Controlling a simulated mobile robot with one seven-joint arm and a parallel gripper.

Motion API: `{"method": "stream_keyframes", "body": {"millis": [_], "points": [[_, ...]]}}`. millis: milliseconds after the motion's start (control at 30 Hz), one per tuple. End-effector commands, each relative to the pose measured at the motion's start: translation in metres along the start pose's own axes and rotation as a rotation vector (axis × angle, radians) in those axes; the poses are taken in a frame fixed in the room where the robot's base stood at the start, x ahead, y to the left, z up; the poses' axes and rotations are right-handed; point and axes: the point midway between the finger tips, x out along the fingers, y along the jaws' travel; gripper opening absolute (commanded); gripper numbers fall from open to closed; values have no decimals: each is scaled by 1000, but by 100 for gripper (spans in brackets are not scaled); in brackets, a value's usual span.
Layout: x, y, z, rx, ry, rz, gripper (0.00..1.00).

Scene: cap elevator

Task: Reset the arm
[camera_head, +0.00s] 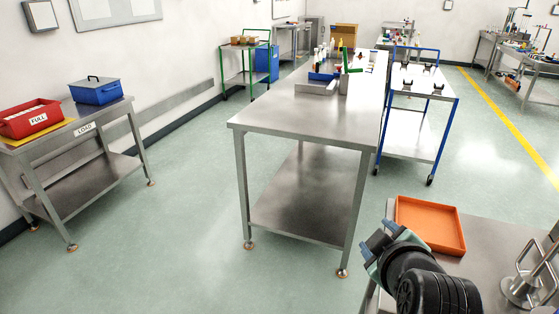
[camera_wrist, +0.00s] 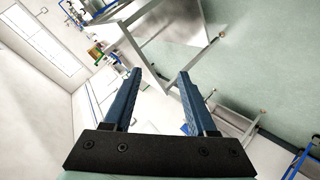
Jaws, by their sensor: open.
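Beyond the fingers the wrist view shows a tilted view of the room, with a steel table (camera_wrist: 170,25) and pale floor. My black wrist and forearm show below the gripper in the head view.
An orange tray (camera_head: 430,224) lies close to the right of my gripper. A long steel table (camera_head: 290,118) stands in the middle. At left, a side table (camera_head: 115,112) holds a red bin (camera_head: 35,122) and a blue box (camera_head: 96,93). Open floor lies between.

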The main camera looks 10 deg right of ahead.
Motion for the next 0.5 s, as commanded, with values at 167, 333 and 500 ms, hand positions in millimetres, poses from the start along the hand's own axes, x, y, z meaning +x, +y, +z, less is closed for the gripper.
{"method": "stream_keyframes", "body": {"millis": [167,333,500], "points": [[-59,50,-124,160,279,213,57],[-141,80,-222,342,595,334,57],[-244,97,-295,535,947,373,57]]}}
